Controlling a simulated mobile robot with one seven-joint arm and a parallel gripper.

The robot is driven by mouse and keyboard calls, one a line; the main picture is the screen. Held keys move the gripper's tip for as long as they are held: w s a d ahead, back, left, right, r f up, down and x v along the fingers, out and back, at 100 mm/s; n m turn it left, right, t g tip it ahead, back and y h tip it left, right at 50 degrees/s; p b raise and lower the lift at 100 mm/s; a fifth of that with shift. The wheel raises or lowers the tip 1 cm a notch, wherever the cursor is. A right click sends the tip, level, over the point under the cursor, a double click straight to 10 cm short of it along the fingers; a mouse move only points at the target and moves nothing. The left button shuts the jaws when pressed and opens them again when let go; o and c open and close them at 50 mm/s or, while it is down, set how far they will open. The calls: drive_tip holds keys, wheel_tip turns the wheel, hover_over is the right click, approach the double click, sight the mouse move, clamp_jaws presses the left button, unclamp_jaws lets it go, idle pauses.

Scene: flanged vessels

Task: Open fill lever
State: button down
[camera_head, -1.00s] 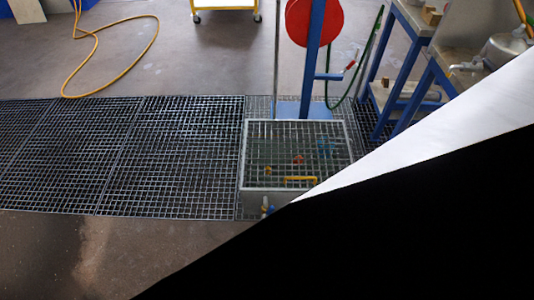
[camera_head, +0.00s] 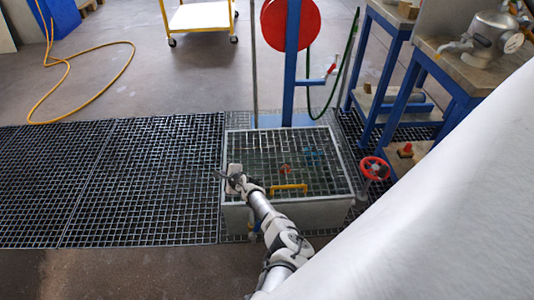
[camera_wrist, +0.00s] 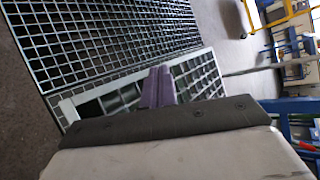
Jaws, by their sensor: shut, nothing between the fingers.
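I cannot tell for certain which part is the fill lever. A yellow bar-shaped handle (camera_head: 289,188) lies at the grate-topped metal tank (camera_head: 300,214) in the head view, near its front edge.
A red handwheel (camera_head: 374,168) stands right of the tank. A blue post (camera_head: 291,75) with a red reel (camera_head: 275,25) rises behind it. Blue-legged benches (camera_head: 450,90) with a metal vessel (camera_head: 490,38) stand at right. Floor grating (camera_head: 145,180) on the left is clear.

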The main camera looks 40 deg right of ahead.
drive_tip(key=s+d+g+y+b, duration=0.1)
drive_tip(key=s+d+b, duration=0.1)
drive_tip(key=s, duration=0.1)
drive_tip(key=s+d+f+b, duration=0.1)
drive_tip(key=s+d+b, duration=0.2)
drive_tip(key=s+d+f+m+g+y+b, duration=0.1)
drive_tip(key=s+d+b, duration=0.1)
drive_tip(key=s, duration=0.2)
drive_tip(key=shift+d+f+g+y, duration=0.1)
drive_tip(key=shift+d+g+y, duration=0.1)
drive_tip(key=shift+g+y, duration=0.1)
drive_tip(key=s+d+f+m+g+y+b, duration=0.1)
drive_tip(key=s+f+g+b, duration=0.2)
drive_tip(key=s, duration=0.7)
drive_tip(key=s+d+m+g+y+b, duration=0.1)
drive_tip(key=s+g+b, duration=0.1)
drive_tip(key=s+b, duration=0.5)
drive_tip(key=w+a+f, duration=0.4)
drive_tip(key=a+f, duration=0.2)
drive_tip(key=f, duration=0.1)
drive_tip(key=shift+f+m+b, duration=0.3)
drive_tip(key=shift+f+b, duration=0.05)
drive_tip(key=shift+b, duration=0.1)
drive_tip(key=shift+a, duration=0.15)
